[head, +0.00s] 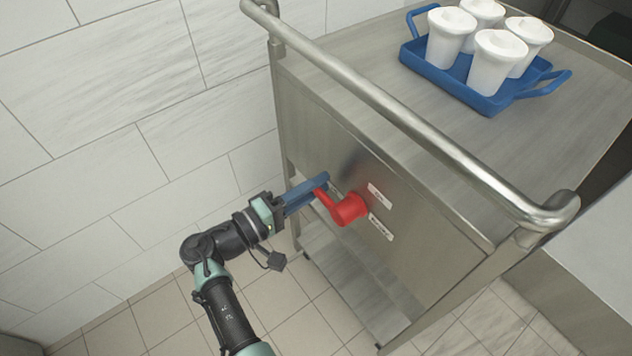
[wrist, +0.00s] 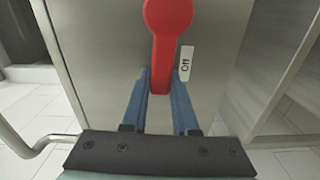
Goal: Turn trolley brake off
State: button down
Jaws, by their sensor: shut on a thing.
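The trolley (head: 400,250) is steel, and its end panel carries a red brake lever (head: 349,208). The lever also shows in the wrist view (wrist: 167,40), with its round hub at the top and its arm reaching down between my blue fingers. My gripper (head: 322,184) is shut on the end of the lever's arm; it also shows in the wrist view (wrist: 160,88). Two white labels are on the panel beside the lever. One label reads "Off" in the wrist view (wrist: 186,63), right of the lever's arm. The fingers hide part of the lever's tip in the head view.
A steel push rail (head: 400,115) runs along the trolley's near top edge. A blue tray (head: 443,75) with several white lidded cups stands on top. A tiled wall (head: 90,110) is on the left. The tiled floor around my arm looks clear.

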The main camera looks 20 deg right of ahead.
jog(key=shift+f+n, duration=0.25)
jog(key=shift+n, duration=0.15)
jog(key=c, duration=0.7)
grip_release()
jog(key=v, duration=1.3)
